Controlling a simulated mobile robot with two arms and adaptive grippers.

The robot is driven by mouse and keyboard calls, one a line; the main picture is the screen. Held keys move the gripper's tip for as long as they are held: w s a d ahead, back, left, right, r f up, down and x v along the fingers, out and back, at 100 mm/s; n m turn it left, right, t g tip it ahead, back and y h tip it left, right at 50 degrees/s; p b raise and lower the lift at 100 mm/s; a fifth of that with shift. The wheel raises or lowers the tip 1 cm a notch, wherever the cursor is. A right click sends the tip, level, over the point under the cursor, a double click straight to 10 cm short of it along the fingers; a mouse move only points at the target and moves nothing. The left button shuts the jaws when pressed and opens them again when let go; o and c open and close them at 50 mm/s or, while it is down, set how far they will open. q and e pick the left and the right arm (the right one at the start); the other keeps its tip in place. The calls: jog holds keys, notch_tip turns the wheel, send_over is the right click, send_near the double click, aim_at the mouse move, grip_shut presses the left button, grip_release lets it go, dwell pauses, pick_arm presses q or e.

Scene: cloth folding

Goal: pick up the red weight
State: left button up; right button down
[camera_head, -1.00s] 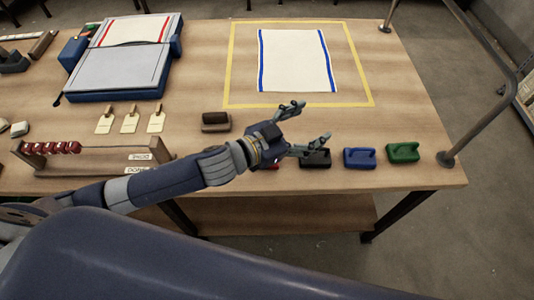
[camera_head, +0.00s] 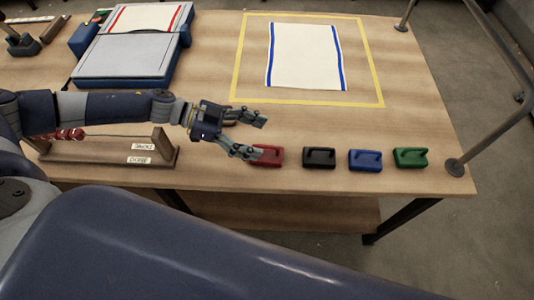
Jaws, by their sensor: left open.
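The red weight (camera_head: 268,156) is a small block with a handle on top, near the table's front edge, at the left end of a row of weights. My left gripper (camera_head: 258,136) is open and empty, its fingers pointing right. Its lower finger shows at the left edge of the red weight and overlaps it slightly in the picture; I cannot tell whether they touch. The upper finger lies farther back over the table. My right gripper is not in view.
Black (camera_head: 319,157), blue (camera_head: 365,160) and green (camera_head: 410,158) weights stand to the right of the red one. A white cloth with blue stripes (camera_head: 305,57) lies inside a yellow taped outline. A wooden bead rack (camera_head: 110,152) stands at left, a folding board (camera_head: 125,58) behind.

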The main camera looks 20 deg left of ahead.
aim_at(274, 148)
pick_arm(q)
notch_tip(274, 148, down, 4)
jog(key=shift+r, duration=0.25)
jog(key=shift+p+x, duration=0.45)
jog(key=shift+x, duration=3.35)
jog(key=c, duration=1.6)
jog(key=shift+w+r, duration=0.1)
jog(key=shift+r, duration=0.05)
grip_shut()
jog(key=shift+r, duration=0.1)
